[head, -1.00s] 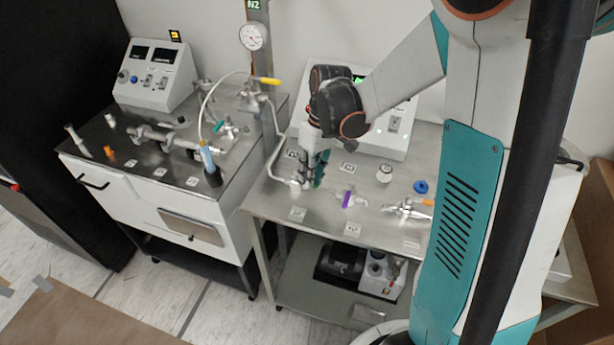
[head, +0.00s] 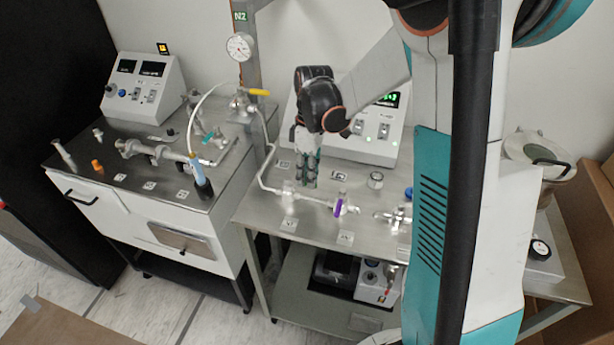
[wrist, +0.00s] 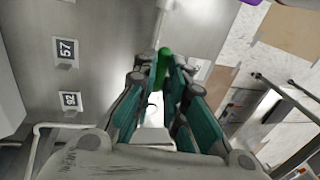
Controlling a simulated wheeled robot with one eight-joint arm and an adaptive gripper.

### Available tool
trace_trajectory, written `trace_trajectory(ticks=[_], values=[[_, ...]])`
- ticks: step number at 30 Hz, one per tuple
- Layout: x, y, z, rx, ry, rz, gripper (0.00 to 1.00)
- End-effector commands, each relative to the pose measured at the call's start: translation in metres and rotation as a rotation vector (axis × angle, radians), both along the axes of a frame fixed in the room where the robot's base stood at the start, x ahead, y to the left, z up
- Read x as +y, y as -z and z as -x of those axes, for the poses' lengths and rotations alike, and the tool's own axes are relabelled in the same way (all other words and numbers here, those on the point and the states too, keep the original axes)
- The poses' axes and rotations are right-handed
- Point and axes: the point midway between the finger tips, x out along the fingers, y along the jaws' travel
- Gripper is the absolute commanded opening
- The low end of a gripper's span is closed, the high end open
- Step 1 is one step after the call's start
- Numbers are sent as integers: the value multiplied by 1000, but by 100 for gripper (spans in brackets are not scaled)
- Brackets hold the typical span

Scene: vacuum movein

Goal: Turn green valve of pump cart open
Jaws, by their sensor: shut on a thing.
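The green valve handle (wrist: 163,66) shows in the wrist view as a narrow green bar between my fingertips. My gripper (wrist: 161,84) has its teal-padded fingers closed around it from both sides. In the head view my gripper (head: 305,178) points down over the steel top of the right-hand cart (head: 262,205), at the back of the pipework, and hides the green handle. The silver pipe (head: 310,197) runs from there to the purple-handled valve (head: 339,206). How far the green handle is turned cannot be told.
A control box (head: 372,148) stands close behind my gripper. A small silver cylinder (head: 375,180) stands to its right. The pressure gauge (head: 240,46) and yellow-handled valve (head: 257,92) are on the post at left. The left cart (head: 130,200) holds more pipework.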

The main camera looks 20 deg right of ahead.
Motion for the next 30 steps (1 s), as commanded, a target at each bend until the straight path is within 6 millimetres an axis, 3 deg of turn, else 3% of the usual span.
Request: trace_trajectory(ticks=[11, 12, 14, 25, 30], values=[[0, 0, -1, -1, -5, 1, 0], [0, 0, -1, -1, -5, 1, 19], [0, 0, -1, -1, -5, 1, 32], [0, -2, -1, -1, -4, 1, 32], [-3, -20, -3, -1, -3, 1, 32]])
